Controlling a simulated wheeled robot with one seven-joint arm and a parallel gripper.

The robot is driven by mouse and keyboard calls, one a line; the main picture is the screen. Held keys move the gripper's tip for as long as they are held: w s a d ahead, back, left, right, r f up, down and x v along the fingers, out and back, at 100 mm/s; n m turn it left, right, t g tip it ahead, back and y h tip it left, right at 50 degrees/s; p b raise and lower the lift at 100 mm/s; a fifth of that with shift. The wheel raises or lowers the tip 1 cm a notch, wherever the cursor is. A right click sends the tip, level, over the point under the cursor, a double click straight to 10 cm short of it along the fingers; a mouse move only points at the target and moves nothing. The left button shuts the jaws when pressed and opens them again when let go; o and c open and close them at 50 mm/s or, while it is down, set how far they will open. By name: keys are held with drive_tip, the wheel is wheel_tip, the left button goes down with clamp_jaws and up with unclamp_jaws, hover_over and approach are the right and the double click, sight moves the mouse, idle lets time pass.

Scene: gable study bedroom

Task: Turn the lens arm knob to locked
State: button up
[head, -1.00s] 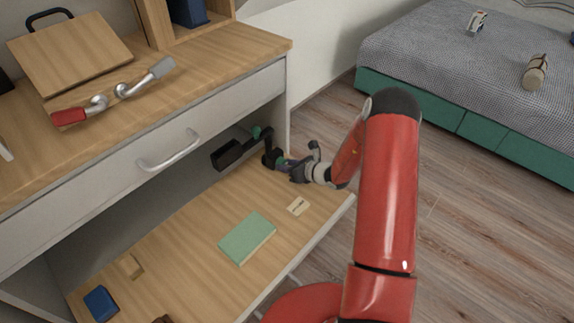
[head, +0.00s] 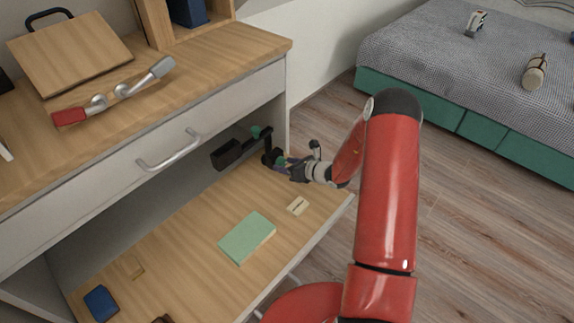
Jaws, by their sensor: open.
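A dark device with a box-shaped head (head: 227,154) stands at the back of the lower wooden shelf, under the drawer. A green piece (head: 262,131) and a dark arm show at its right; I cannot tell clearly which part is the lens arm knob. My gripper (head: 273,158) is open and reaches in from the right, close to the dark base of this device. The fingers overlap the dark parts, so I cannot tell whether they touch. The knob's setting is too small to see.
The drawer front with its handle (head: 168,152) hangs over the shelf (head: 190,240). A green book (head: 247,237), a small card (head: 298,206) and a blue item (head: 101,303) lie on the shelf. The floor (head: 460,230) to the right is clear up to the bed (head: 450,60).

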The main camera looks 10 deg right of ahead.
drive_tip(key=v, duration=0.7)
drive_tip(key=shift+s+d+r, duration=0.1)
drive_tip(key=shift+s+d, duration=0.2)
